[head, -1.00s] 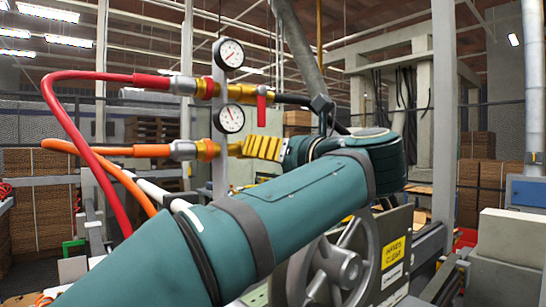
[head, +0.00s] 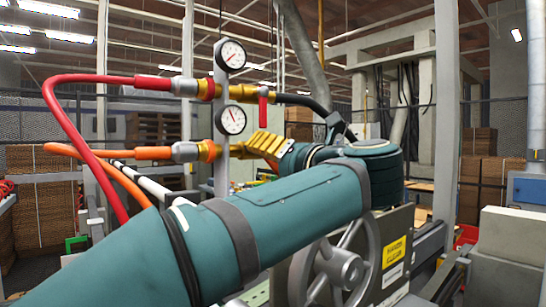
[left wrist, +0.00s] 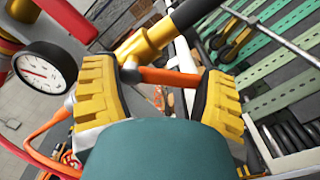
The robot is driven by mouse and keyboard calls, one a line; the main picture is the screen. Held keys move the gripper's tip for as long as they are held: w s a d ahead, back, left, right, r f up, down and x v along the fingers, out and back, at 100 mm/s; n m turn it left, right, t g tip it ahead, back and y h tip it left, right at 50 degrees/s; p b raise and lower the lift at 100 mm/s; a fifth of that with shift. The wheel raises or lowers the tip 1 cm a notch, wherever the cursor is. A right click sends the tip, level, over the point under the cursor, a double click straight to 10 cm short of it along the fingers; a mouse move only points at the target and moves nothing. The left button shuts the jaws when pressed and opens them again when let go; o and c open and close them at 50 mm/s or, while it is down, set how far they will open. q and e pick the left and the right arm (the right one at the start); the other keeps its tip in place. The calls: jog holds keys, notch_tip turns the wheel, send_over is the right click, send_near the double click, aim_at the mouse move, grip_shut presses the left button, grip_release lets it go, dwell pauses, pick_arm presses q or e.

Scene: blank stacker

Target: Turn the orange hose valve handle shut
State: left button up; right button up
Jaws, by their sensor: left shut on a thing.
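The orange valve handle (left wrist: 172,78) shows in the left wrist view, below a brass valve body (left wrist: 146,44). My left gripper (left wrist: 160,77) is shut on the handle, which lies between its two yellow ridged fingers. In the head view my left gripper (head: 254,146) is at the right end of the lower line, beside the brass fitting (head: 208,151) of the orange hose (head: 152,153). There the fingers hide the handle. My right gripper is in neither view.
A red hose (head: 95,78) and a red handle (head: 263,100) are on the line above. Two round gauges (head: 231,54) stand on the grey post (head: 221,175). A spoked handwheel (head: 340,268) and a yellow sign (head: 394,251) are below my arm.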

pick_arm(q)
jog(key=m, duration=0.1)
jog(key=m+p, duration=0.1)
jog(key=m, duration=0.1)
jog(key=shift+s+a+m, duration=0.25)
jog(key=shift+a+m, duration=0.05)
jog(key=shift+a, duration=0.05)
jog(key=m+p, duration=0.2)
jog(key=m, duration=0.1)
jog(key=m+p, duration=0.1)
jog(key=shift+s+a+f+m, duration=0.15)
jog(key=shift+s+a+m, duration=0.15)
jog(key=shift+a+m, duration=0.1)
jog(key=o, duration=1.1)
jog(key=shift+c, duration=0.2)
